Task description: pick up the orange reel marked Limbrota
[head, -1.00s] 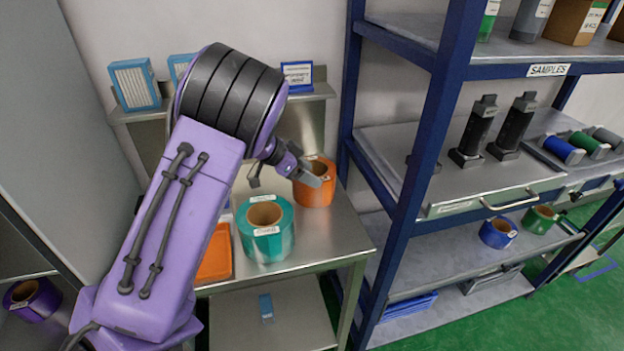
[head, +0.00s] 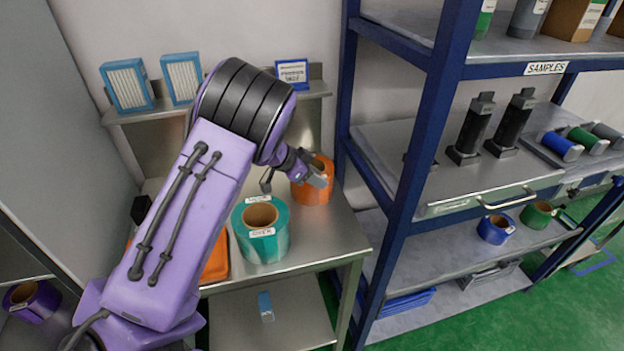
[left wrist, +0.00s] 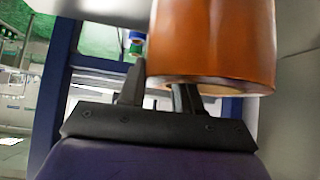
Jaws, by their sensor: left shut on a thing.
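The orange reel (head: 311,193) stands upright at the back right of the steel bench, and its marking is too small to read. My left gripper (head: 318,176) is at the reel's near upper side and is shut on it. In the left wrist view the orange reel (left wrist: 215,45) fills the upper right; one finger of my left gripper (left wrist: 158,95) shows beside it and the other is partly hidden by it. I cannot tell whether the reel touches the bench. My right gripper is not in view.
A teal reel (head: 262,245) stands on the bench (head: 325,240) just in front of the orange one. An orange tray (head: 216,262) lies to its left, partly behind my arm. A blue-framed shelf rack (head: 412,170) stands close on the right.

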